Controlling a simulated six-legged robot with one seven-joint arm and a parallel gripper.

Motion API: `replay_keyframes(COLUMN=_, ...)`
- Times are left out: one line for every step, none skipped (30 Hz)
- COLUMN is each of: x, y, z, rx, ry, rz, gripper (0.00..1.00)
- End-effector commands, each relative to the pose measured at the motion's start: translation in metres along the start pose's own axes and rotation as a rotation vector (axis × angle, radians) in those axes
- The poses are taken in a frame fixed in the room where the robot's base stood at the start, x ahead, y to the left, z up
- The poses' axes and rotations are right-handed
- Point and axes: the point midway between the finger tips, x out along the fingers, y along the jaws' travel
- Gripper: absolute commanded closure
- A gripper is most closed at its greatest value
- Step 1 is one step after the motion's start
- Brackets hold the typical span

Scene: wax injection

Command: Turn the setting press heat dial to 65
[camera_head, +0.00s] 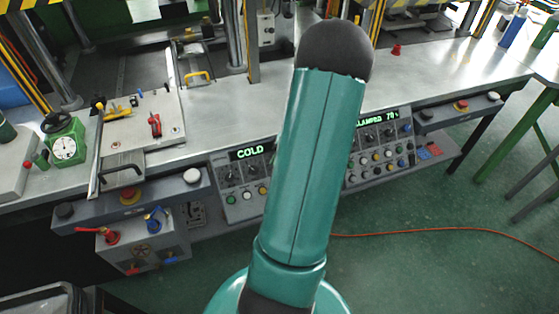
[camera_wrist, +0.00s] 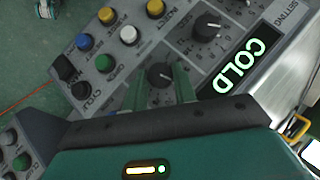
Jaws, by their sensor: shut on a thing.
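The setting press panel (camera_head: 240,178) is left of my arm in the head view, with a green "COLD" display (camera_head: 251,152). In the wrist view the "COLD" display (camera_wrist: 238,66) is large and tilted. My gripper (camera_wrist: 161,84) has its two green fingers on either side of a black dial (camera_wrist: 159,73) and is shut on it. A second black dial (camera_wrist: 207,26) sits beside it, apart from the fingers. The dial markings are too small to read. In the head view my arm hides the gripper.
Coloured buttons, including a white one (camera_wrist: 129,35) and a green one (camera_wrist: 104,63), lie close to the held dial. A second panel (camera_head: 378,150) is right of my arm. The metal bench (camera_head: 235,105) runs behind. A green gauge (camera_head: 65,145) stands at the left.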

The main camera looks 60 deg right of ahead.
Motion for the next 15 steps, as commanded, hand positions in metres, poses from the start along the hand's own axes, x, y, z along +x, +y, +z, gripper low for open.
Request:
replay_keyframes(x=-0.0007, y=0.0016, z=0.0, rx=0.031, ry=0.0, rz=-0.029, gripper=0.95)
replay_keyframes(x=-0.0007, y=0.0017, z=0.0, rx=0.049, ry=0.0, rz=-0.047, gripper=0.95)
replay_keyframes(x=-0.0005, y=0.0021, z=0.0001, rx=0.07, ry=0.0, rz=-0.069, gripper=0.95)
replay_keyframes(x=-0.0003, y=0.0023, z=0.0003, rx=0.085, ry=-0.001, rz=-0.085, gripper=0.95)
replay_keyframes(x=-0.0003, y=0.0027, z=0.0004, rx=0.101, ry=-0.001, rz=-0.101, gripper=0.95)
replay_keyframes(x=-0.0003, y=0.003, z=0.0003, rx=0.118, ry=0.0, rz=-0.119, gripper=0.95)
replay_keyframes(x=-0.0002, y=0.003, z=0.0003, rx=0.132, ry=0.0, rz=-0.132, gripper=0.95)
replay_keyframes(x=-0.0002, y=0.003, z=0.0004, rx=0.143, ry=-0.001, rz=-0.145, gripper=0.95)
replay_keyframes(x=-0.0003, y=0.0033, z=0.0005, rx=0.159, ry=-0.001, rz=-0.16, gripper=0.95)
replay_keyframes(x=-0.0003, y=0.0035, z=0.0004, rx=0.17, ry=0.0, rz=-0.171, gripper=0.95)
replay_keyframes(x=-0.0002, y=0.0038, z=0.0005, rx=0.179, ry=0.0, rz=-0.18, gripper=0.95)
replay_keyframes(x=0.0, y=0.0038, z=0.0006, rx=0.191, ry=-0.001, rz=-0.192, gripper=0.95)
replay_keyframes(x=0.0001, y=0.0037, z=0.0007, rx=0.199, ry=-0.001, rz=-0.2, gripper=0.95)
replay_keyframes(x=0.0002, y=0.0037, z=0.0008, rx=0.205, ry=-0.002, rz=-0.207, gripper=0.95)
replay_keyframes(x=0.0003, y=0.0038, z=0.0009, rx=0.212, ry=-0.002, rz=-0.214, gripper=0.95)
